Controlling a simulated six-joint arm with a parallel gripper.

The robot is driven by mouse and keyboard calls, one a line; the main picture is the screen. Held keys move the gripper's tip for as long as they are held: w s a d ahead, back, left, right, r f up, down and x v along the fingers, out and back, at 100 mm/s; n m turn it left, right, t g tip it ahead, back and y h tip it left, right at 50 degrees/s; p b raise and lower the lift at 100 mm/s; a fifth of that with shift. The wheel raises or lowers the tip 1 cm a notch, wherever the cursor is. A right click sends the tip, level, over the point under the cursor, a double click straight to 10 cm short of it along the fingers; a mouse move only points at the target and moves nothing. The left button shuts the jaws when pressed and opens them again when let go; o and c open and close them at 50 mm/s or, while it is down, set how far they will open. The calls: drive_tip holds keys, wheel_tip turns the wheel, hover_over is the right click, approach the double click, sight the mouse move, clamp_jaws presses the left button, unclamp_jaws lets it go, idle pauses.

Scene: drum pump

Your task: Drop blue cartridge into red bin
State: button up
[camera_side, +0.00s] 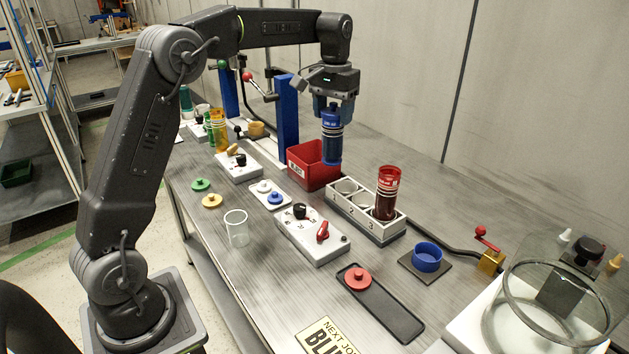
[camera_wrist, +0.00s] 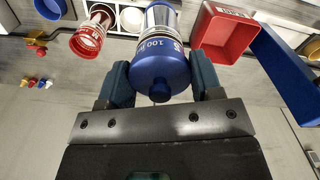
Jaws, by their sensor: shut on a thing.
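My gripper (camera_side: 333,106) is shut on the blue cartridge (camera_side: 332,139). The cartridge hangs upright below the fingers, in front of the right part of the red bin (camera_side: 304,171) in the side view. In the wrist view the blue cartridge (camera_wrist: 160,66) sits between both fingers (camera_wrist: 160,84), its blue end facing the camera. The red bin (camera_wrist: 222,35) lies just to its right there, and its open inside shows. The cartridge appears beside the bin, not inside it. Its exact height over the table is hard to tell.
A white three-hole rack (camera_side: 379,232) holds a red cartridge (camera_side: 387,190) in its nearest hole; its other two holes look empty. A blue post (camera_side: 287,118) stands behind the bin. Control boxes (camera_side: 313,236), a clear cup (camera_side: 237,228) and a glass vessel (camera_side: 560,295) stand on the table.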

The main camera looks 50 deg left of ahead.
drive_tip(key=w+a+f+n, duration=0.2)
drive_tip(key=a+n, duration=0.1)
drive_tip(key=a, duration=0.4)
drive_tip(key=w+a+f+n, duration=0.2)
drive_tip(key=a, duration=0.5)
wheel_tip(320, 180, down, 10)
drive_tip(key=shift+a, duration=0.2)
drive_tip(key=shift+f, duration=0.55)
drive_tip(key=o, duration=1.3)
drive_tip(key=shift+c, duration=0.2)
